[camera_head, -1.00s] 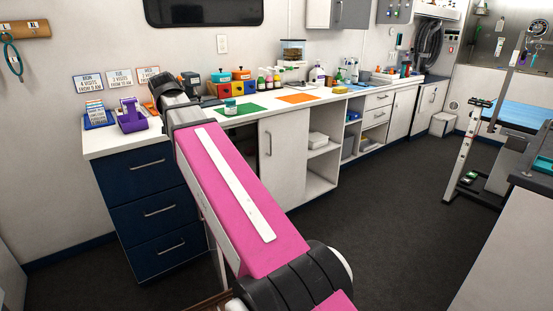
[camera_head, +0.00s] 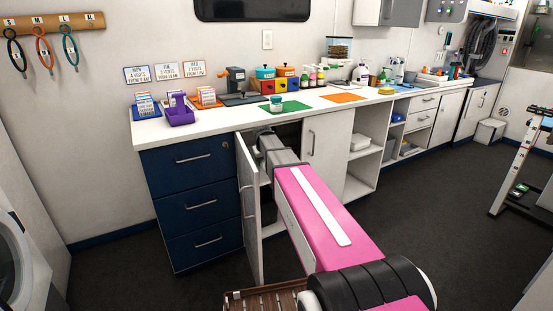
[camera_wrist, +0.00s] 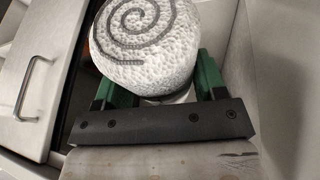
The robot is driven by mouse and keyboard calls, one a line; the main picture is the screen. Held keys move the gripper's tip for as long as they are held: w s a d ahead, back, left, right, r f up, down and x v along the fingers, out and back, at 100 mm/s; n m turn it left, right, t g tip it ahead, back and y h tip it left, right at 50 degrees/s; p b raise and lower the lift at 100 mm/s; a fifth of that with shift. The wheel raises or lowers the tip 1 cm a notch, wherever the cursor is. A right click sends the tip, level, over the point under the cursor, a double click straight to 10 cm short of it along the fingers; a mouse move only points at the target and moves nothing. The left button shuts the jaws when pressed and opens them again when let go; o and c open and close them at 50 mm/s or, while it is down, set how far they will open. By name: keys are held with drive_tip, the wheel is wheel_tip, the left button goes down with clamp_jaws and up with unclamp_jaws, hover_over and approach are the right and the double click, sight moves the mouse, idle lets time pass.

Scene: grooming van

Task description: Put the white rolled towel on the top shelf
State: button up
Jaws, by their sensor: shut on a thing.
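The white rolled towel (camera_wrist: 148,45), with a grey spiral on its end, fills the upper middle of the wrist view. My gripper (camera_wrist: 160,84) is shut on it, with a green finger on each side. In the head view my arm reaches into the open under-counter cupboard, whose door (camera_head: 248,210) stands swung out at the left. My gripper and the towel are hidden there. A pale cupboard panel (camera_wrist: 285,80) is close on the right in the wrist view. I cannot make out which shelf is the top one.
A closed white door (camera_head: 325,140) is right of the opening. Blue drawers (camera_head: 200,205) stand left. The counter (camera_head: 215,113) above holds a purple holder (camera_head: 180,112) and a small jar (camera_head: 276,103). Open shelves (camera_head: 362,155) lie further right.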

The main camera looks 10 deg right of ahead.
drive_tip(key=w+f+n, duration=0.1)
drive_tip(key=w+f, duration=0.1)
drive_tip(key=f, duration=0.5)
drive_tip(key=w+f+n, duration=0.1)
drive_tip(key=w+f, duration=0.2)
drive_tip(key=f, duration=0.4)
drive_tip(key=shift+y, duration=0.4)
drive_tip(key=w, duration=1.1)
drive_tip(key=w+d, duration=0.1)
drive_tip(key=w, duration=0.5)
drive_tip(key=shift+w+f, duration=0.1)
drive_tip(key=shift+w, duration=0.05)
drive_tip(key=shift+f, duration=1.75)
drive_tip(key=o, duration=1)
drive_tip(key=shift+f, duration=0.1)
drive_tip(key=shift+o, duration=0.2)
